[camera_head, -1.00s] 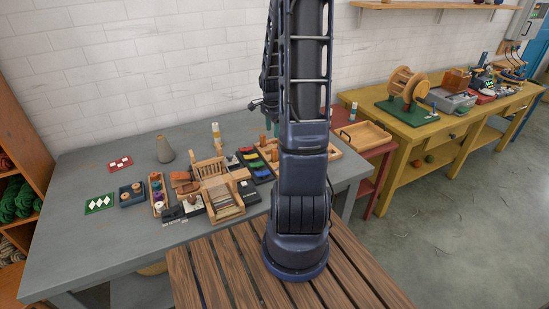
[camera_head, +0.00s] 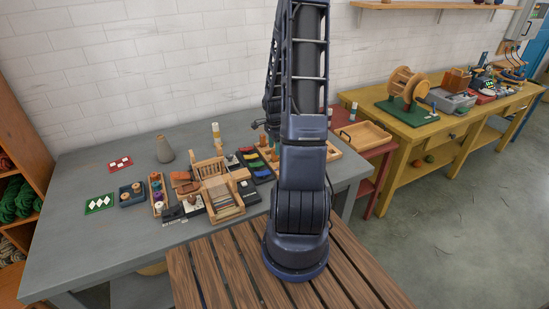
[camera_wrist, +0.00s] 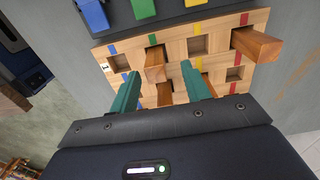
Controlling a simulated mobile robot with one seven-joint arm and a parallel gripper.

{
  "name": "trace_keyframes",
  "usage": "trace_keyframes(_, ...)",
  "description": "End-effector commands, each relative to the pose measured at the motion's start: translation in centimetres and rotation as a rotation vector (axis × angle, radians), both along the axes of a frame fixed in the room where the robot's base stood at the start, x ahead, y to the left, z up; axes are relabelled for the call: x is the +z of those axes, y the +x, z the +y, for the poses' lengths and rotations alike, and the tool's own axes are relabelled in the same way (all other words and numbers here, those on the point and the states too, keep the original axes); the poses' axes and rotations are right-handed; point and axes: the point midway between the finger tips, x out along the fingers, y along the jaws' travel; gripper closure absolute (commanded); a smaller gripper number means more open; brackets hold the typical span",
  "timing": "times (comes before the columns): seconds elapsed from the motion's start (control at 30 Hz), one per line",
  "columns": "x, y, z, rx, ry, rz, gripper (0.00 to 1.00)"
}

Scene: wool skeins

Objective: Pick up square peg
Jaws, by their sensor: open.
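In the wrist view a light wooden peg board (camera_wrist: 105,52) has square holes and coloured stripes. A square wooden peg (camera_wrist: 155,66) stands in it near the middle, in front of and between my two teal fingertips. A second, longer square peg (camera_wrist: 256,44) stands tilted-looking at the right, by the red stripe. Another peg (camera_wrist: 165,94) shows lower between the fingers, partly hidden. My gripper (camera_wrist: 160,84) is open with nothing held. Whether a finger touches a peg I cannot tell. In the head view my arm hides most of the board.
A dark tray with blue, green and yellow blocks (camera_wrist: 143,8) borders the board's far side. The table's left front is clear.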

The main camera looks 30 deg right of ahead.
Motion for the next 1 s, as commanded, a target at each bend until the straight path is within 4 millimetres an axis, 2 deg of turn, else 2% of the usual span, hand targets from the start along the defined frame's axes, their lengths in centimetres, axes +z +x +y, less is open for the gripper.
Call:
trace_keyframes(0.1,-1.8,-0.6,0.2,-0.001,0.002,0.004,0.53)
trace_keyframes(0.3,-3.6,-0.5,0.2,0.0,0.001,0.001,0.53)
trace_keyframes(0.63,-4.0,-0.5,0.2,0.0,0.0,0.0,0.53)
trace_keyframes(0.67,-4.0,-0.5,0.2,0.0,0.0,0.0,0.57)
trace_keyframes(0.87,-4.0,-0.5,0.2,0.0,0.0,0.0,0.96)
trace_keyframes(0.9,-4.0,-0.5,0.2,0.0,0.0,0.0,1.0)
trace_keyframes(1.0,-4.0,-0.5,0.2,0.0,0.0,0.0,1.0)
